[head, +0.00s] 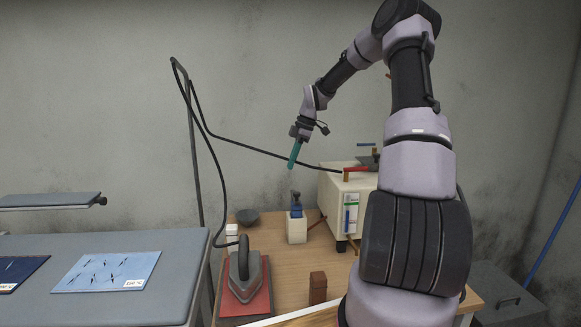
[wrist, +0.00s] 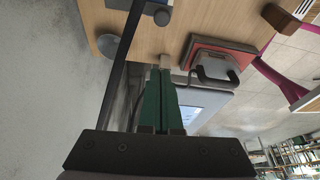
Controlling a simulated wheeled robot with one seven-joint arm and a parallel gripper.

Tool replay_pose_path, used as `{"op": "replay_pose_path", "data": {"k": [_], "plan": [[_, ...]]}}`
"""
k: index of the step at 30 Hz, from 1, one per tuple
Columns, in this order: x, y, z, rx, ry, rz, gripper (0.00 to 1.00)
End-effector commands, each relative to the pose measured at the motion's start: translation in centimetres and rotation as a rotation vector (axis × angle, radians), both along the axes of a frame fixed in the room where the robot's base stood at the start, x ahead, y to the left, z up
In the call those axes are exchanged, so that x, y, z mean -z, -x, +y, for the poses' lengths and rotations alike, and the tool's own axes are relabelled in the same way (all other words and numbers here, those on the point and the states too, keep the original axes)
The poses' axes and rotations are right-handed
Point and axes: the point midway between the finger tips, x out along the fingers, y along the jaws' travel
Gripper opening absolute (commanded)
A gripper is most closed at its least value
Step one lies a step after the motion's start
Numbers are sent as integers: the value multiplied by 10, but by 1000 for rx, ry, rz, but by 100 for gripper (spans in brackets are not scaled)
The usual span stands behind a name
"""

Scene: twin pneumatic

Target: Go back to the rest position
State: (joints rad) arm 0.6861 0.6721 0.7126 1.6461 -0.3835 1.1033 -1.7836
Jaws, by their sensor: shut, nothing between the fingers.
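My gripper (head: 294,155) hangs at the end of my raised arm, above the wooden table (head: 270,260) and left of the cream box. Its teal fingers are together and hold nothing. In the wrist view the green fingers of my gripper (wrist: 166,70) lie side by side with no gap that I can make out. The fingertips appear well above the table and touch nothing in the head view.
A clothes iron (head: 244,272) rests on a red pad. A cream box (head: 330,195) stands behind my arm, a small blue-topped block (head: 296,222) left of it. A black cable on a pole (head: 193,140) runs behind my gripper. A grey ironing board (head: 190,270) is at left.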

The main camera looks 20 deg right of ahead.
Motion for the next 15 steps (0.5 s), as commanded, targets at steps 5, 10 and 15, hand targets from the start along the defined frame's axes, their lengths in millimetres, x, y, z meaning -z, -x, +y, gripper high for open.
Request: {"op": "replay_pose_path", "data": {"k": [5,10,15], "plan": [[0,0,0,0,0,0,0],[0,1,1,2,2,0,0],[-19,15,13,71,50,16,0]]}}
